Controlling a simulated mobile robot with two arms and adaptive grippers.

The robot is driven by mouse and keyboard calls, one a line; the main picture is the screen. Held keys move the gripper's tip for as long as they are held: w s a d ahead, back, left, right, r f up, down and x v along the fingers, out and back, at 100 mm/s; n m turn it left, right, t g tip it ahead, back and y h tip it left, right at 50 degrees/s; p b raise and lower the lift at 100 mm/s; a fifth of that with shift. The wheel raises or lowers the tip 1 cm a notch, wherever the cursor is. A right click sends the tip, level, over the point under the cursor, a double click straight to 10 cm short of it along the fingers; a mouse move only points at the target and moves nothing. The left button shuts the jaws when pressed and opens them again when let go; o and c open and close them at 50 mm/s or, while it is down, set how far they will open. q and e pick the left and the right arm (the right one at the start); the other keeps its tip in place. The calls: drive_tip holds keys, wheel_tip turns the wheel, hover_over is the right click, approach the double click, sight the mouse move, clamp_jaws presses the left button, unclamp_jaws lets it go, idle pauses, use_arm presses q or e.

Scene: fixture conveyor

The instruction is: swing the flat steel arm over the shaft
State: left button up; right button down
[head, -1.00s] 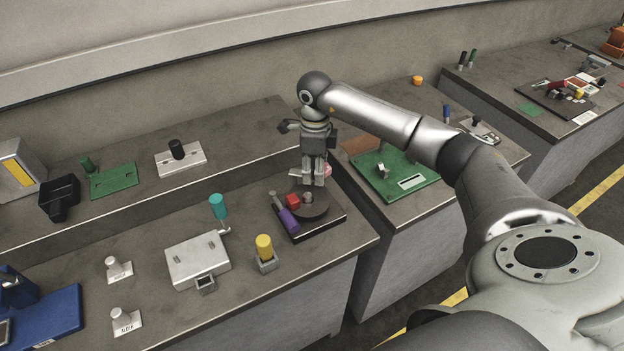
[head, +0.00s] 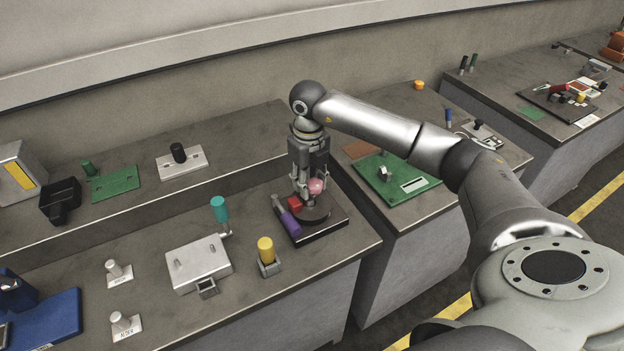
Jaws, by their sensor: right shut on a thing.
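The fixture (head: 322,236) is a dark square base with a round dark disc (head: 320,216) on the front table. A short steel shaft (head: 311,203) stands by the middle of the disc, beside a red block (head: 295,203). A pink knob (head: 315,186) sits just above and behind the shaft. My right gripper (head: 309,190) points down over the disc and is shut on the pink knob, its fingers beside it. The flat steel arm is too small and too covered by the fingers to make out clearly. My left gripper is not in view.
A purple-handled lever (head: 290,223) lies on the fixture's left side. To its left stand a yellow-topped post (head: 265,250), a metal box (head: 199,263) and a teal-handled part (head: 219,209). A green board (head: 398,178) lies on the table to the right.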

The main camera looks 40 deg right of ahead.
drive_tip(key=shift+a+r+m, duration=0.1)
drive_tip(key=shift+a+m, duration=0.05)
drive_tip(key=shift+m, duration=0.15)
drive_tip(key=c, duration=1.4)
unclamp_jaws()
drive_tip(key=shift+o, duration=0.6)
